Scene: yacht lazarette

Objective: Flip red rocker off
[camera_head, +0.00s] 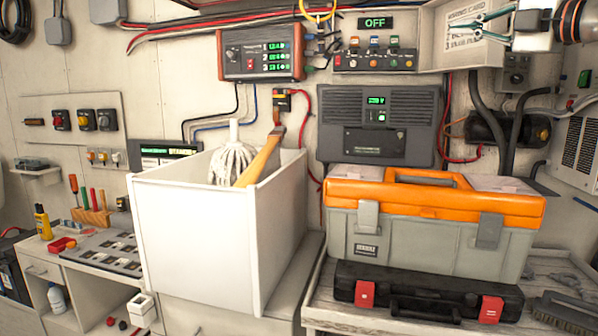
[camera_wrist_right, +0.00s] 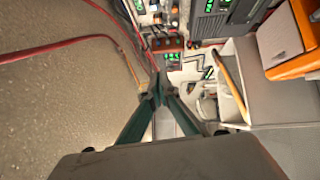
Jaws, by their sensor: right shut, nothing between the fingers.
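I cannot make out for certain which part is the red rocker. A small switch panel (camera_head: 375,60) with several coloured controls hangs below a green-lit OFF sign (camera_head: 375,23). My right gripper (camera_head: 478,26) has slim teal fingers and is at the top right, in front of a white placard and to the right of the switch panel. Its fingertips (camera_wrist_right: 158,92) meet in the wrist view, shut with nothing between them. It looks apart from the switch panel. My left gripper is not in view.
A red-framed display unit (camera_head: 261,53) is left of the switch panel. Red and black cables run along the wall. A white bin (camera_head: 195,240) with a mop and an orange-lidded toolbox (camera_head: 430,235) stand below. A left wall panel (camera_head: 75,131) holds several rotary switches.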

